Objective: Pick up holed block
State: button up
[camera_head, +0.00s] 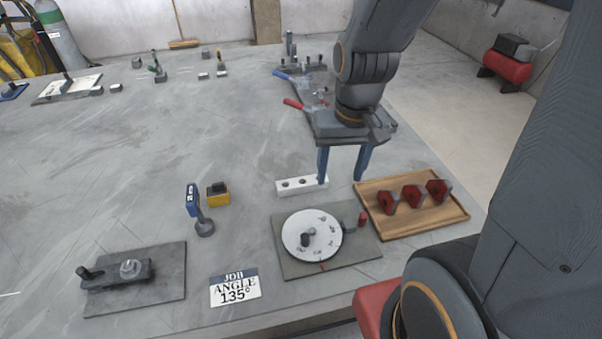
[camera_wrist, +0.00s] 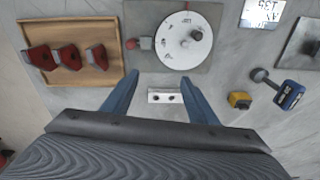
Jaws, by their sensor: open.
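The holed block (camera_head: 301,186) is a white bar with dark round holes in its top. It lies on the grey table behind the dial plate. In the wrist view the holed block (camera_wrist: 165,96) shows between and beyond my two blue fingers. My gripper (camera_head: 342,180) is open and points down, with nothing between its fingers. In the head view its left finger overlaps the block's right end; I cannot tell whether they touch. In the wrist view my gripper (camera_wrist: 157,84) has its fingers spread wider than the block.
A round white dial (camera_head: 311,235) on a grey plate stands in front of the block. A wooden tray (camera_head: 449,228) with red pieces is to the right. A yellow block (camera_head: 218,198) and a blue-headed tool (camera_head: 193,200) stand left. An angle card (camera_head: 235,287) lies in front.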

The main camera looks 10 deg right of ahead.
jog(key=w+f+m+g+y, duration=0.1)
jog(key=w+f+m+y, duration=0.1)
jog(key=w+f+m, duration=0.35)
jog(key=m+y, duration=0.2)
jog(key=m, duration=0.9)
send_near(314, 179)
jog(key=shift+w+d+f+b, duration=0.1)
jog(key=shift+w+f+b, duration=0.1)
jog(key=shift+f+b, duration=0.35)
jog(key=shift+w+f, duration=0.15)
jog(key=shift+f, duration=0.25)
jog(key=shift+a+f, duration=0.25)
jog(key=shift+f, duration=0.1)
jog(key=x, duration=0.1)
jog(key=p+x, duration=0.1)
jog(key=x, duration=0.1)
jog(key=p+x, duration=0.1)
jog(key=x, duration=0.1)
jog(key=shift+s+a+f, duration=0.15)
jog(key=shift+s+a, duration=0.2)
jog(key=shift+a+f, duration=0.2)
jog(key=shift+f, duration=0.35)
jog(key=shift+w, duration=0.1)
jog(key=shift+c, duration=0.4)
jog(key=shift+r, duration=0.1)
grip_shut()
